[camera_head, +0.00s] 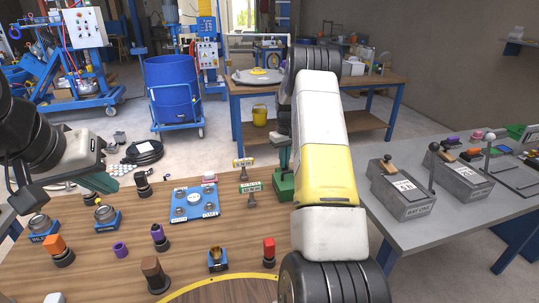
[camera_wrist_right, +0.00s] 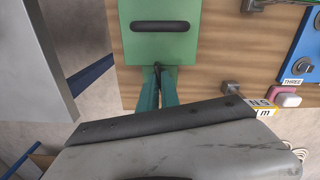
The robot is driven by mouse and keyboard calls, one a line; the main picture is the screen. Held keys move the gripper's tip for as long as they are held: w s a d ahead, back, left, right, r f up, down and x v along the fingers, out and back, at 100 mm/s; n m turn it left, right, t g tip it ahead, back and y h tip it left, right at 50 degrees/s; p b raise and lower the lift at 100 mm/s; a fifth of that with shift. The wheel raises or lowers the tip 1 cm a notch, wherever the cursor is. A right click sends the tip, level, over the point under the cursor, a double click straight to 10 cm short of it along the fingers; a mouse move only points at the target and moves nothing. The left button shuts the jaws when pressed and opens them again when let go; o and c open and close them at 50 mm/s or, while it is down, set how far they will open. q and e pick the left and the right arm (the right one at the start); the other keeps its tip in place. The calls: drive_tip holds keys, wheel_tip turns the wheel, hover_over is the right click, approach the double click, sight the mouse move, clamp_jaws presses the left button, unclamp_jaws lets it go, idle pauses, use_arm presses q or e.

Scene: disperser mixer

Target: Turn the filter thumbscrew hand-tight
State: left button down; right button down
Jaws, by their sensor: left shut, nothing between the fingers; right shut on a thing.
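The green block, which appears to be the filter housing, stands on the wooden table in the head view (camera_head: 284,187). In the right wrist view the green block (camera_wrist_right: 160,47) has a dark slot across its face. My right gripper (camera_wrist_right: 158,88) has its teal fingers shut on a small dark piece (camera_wrist_right: 158,67) at the block's edge, likely the thumbscrew; the fingers hide most of it. In the head view my right arm partly covers the block and right gripper (camera_head: 284,158). My left gripper (camera_head: 103,182) is shut and empty above the table's left side.
A blue plate with round seats (camera_head: 194,203) lies left of the green block. Two labelled posts stand between them, one with a green-edged sign (camera_head: 251,187). Several coloured knobs stand at the front left. Grey boxes with levers (camera_head: 401,189) stand on the right table.

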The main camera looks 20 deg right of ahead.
drive_tip(key=shift+m, duration=1.2)
drive_tip(key=c, duration=1.6)
unclamp_jaws()
wheel_tip(320, 180, up, 8)
drive_tip(key=shift+f, duration=0.1)
